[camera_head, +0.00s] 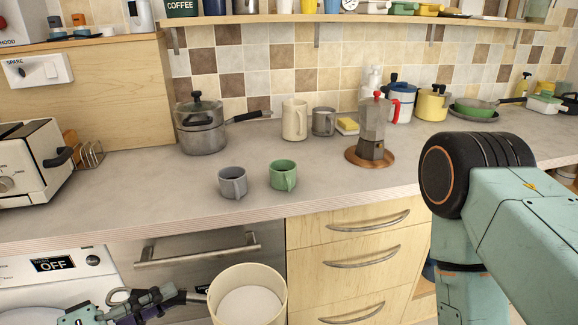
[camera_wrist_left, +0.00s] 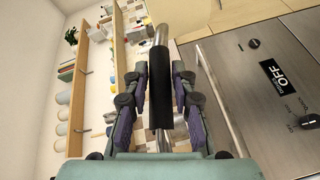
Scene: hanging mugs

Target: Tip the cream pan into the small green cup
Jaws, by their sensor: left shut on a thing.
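The cream pan (camera_head: 279,289) is at the bottom of the head view, in front of the counter and below its top. It looks upright, with a pale disc inside that may be milk or the pan's floor. My left gripper (camera_head: 180,297) is shut on its handle; in the left wrist view the fingers close around the dark handle grip (camera_wrist_left: 160,95). The small green cup (camera_head: 283,178) stands upright on the counter near its front edge, above and right of the pan in the picture. My right gripper is out of view.
A grey mug (camera_head: 232,184) stands just left of the green cup. Behind are a steel pot (camera_head: 201,128), a cream mug (camera_head: 294,120), another grey mug (camera_head: 323,122) and a moka pot (camera_head: 373,130). A toaster (camera_head: 30,165) is at left. The counter's front edge lies between pan and cup.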

